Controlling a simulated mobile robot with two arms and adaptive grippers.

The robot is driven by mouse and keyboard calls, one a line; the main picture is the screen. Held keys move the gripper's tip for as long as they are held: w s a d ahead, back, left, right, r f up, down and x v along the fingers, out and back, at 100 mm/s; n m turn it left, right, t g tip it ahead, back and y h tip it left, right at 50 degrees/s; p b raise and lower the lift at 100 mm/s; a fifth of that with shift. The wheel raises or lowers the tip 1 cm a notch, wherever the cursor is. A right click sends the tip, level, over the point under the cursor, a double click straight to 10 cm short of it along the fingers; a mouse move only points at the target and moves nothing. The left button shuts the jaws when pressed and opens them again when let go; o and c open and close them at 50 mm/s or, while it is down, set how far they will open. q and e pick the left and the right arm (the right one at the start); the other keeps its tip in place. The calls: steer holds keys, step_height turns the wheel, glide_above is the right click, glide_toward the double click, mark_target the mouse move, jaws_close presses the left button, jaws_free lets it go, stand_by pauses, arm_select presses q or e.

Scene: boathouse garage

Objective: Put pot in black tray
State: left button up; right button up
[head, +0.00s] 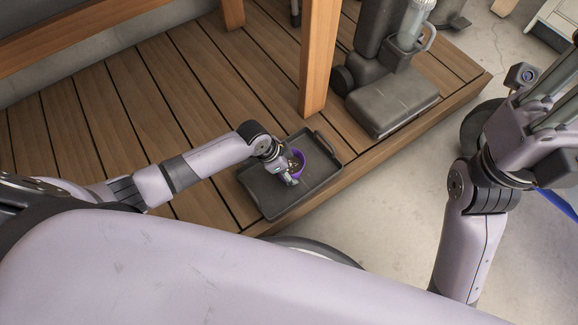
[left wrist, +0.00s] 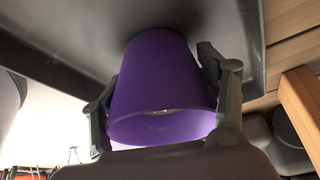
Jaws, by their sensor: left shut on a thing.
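A purple pot (head: 300,161) is at the black tray (head: 262,197), inside its outline in the head view. My left gripper (head: 291,172) is shut on the pot. In the left wrist view the pot (left wrist: 160,85) is between the two fingers, its wide open rim toward my palm and its narrow end toward the dark tray surface (left wrist: 80,35). I cannot tell whether the pot's base touches the tray. My right arm is at the right of the head view; I cannot make out its fingertips.
The tray lies on a wooden deck (head: 75,115) close to its front edge. A wooden post (head: 318,60) rises just behind it. A grey machine with a flat base (head: 392,102) stands to the right. Concrete floor (head: 400,190) lies below the deck edge.

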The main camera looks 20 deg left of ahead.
arm_select(q)
steer(key=shift+f, duration=0.2)
steer(key=o, duration=1.5)
steer(key=v, duration=1.2)
steer(key=shift+w, duration=0.1)
steer(key=shift+c, duration=0.3)
jaws_close()
stand_by(1.2)
